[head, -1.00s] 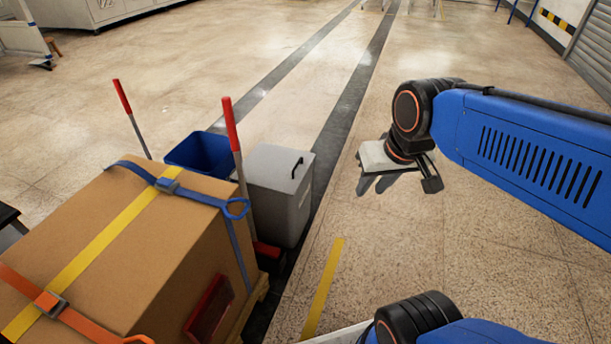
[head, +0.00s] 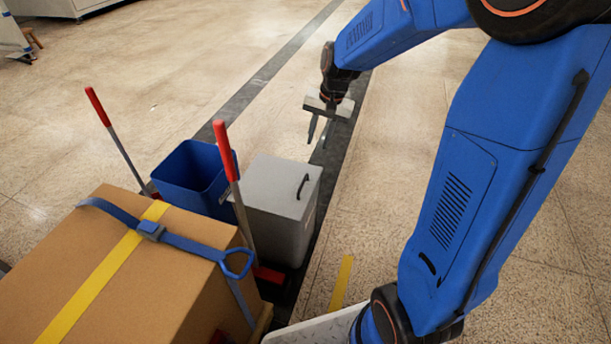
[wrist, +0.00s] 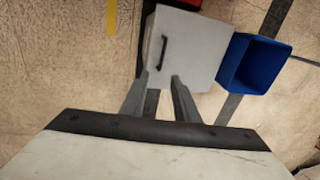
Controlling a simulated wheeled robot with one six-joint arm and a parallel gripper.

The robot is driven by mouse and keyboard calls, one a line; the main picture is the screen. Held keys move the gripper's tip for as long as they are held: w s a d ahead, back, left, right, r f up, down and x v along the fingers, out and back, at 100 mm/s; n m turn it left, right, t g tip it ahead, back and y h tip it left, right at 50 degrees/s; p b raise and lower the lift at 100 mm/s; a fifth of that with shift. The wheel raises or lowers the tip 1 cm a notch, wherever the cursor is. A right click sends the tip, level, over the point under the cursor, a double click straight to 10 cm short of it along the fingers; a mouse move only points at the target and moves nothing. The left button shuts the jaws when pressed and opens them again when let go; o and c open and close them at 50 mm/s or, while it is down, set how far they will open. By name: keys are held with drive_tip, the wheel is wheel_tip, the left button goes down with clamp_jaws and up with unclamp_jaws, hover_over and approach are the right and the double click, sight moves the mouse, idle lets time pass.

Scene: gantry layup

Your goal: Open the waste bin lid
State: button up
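The grey waste bin (head: 278,207) stands on the floor with its flat lid (head: 281,184) closed. A black bar handle (head: 303,186) sits near the lid's right edge in the head view. In the wrist view the lid (wrist: 185,50) shows from above, with the handle (wrist: 164,53) near its left edge. My gripper (head: 318,140) is open and empty, pointing down, beyond the bin and apart from it. In the wrist view its two fingers (wrist: 163,80) are spread, their tips overlapping the lid's near edge in the picture.
An open blue bin (head: 192,178) stands left of the grey bin. A strapped cardboard box (head: 70,270) and red-topped posts (head: 227,150) are close in front and to the left.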

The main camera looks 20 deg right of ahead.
drive_tip(key=w+f, duration=0.2)
approach(304, 180)
drive_tip(key=shift+m, duration=0.3)
drive_tip(key=x, duration=0.7)
drive_tip(key=shift+w+f, duration=0.1)
drive_tip(key=shift+f, duration=0.1)
clamp_jaws()
